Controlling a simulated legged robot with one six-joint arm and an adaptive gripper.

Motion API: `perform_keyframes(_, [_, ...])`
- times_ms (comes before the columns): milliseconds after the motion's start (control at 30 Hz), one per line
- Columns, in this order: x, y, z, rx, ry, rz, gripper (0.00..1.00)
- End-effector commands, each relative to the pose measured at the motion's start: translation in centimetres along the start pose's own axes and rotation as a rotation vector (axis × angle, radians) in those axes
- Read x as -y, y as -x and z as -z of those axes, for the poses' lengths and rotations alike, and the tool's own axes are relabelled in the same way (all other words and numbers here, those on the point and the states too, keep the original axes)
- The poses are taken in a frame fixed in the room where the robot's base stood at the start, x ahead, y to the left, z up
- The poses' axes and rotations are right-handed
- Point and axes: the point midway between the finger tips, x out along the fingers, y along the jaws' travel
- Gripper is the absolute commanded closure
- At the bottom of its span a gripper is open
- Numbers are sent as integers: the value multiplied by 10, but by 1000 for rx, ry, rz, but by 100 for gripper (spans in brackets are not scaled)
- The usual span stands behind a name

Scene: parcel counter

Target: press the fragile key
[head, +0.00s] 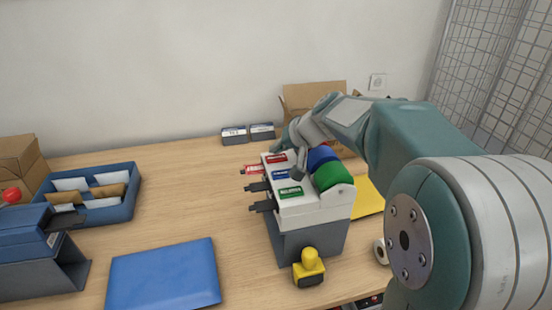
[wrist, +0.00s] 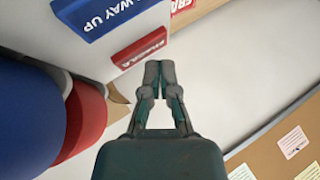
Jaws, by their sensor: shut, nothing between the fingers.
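A white and grey label dispenser (head: 312,208) stands on the counter with red, blue and green keys on its top. The red fragile key (head: 276,158) is the farthest one and also shows in the wrist view (wrist: 140,47). The blue key (head: 281,174) reads "WAY UP" in the wrist view (wrist: 100,14); the green key (head: 290,192) is nearest. My gripper (wrist: 160,65) is shut and empty, its tips just beside the red key's edge in the wrist view. Contact or height gap cannot be told. In the head view it is partly hidden at the dispenser's far end.
Blue and green rolls (head: 333,174) sit right of the keys. A red label (head: 255,169) sticks out at the left. A yellow stamp (head: 309,268) stands in front. A blue pad (head: 164,276) and an envelope tray (head: 122,207) lie left. A cardboard box (head: 315,97) stands behind.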

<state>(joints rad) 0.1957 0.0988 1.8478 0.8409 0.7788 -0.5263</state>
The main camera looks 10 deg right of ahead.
Motion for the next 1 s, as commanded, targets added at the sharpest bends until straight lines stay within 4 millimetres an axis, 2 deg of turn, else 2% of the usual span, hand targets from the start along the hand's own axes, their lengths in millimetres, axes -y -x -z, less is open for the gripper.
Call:
perform_keyframes(267, [2,2,2,-1,1,1,100])
perform_keyframes(1000, [31,42,30,0,0,1,100])
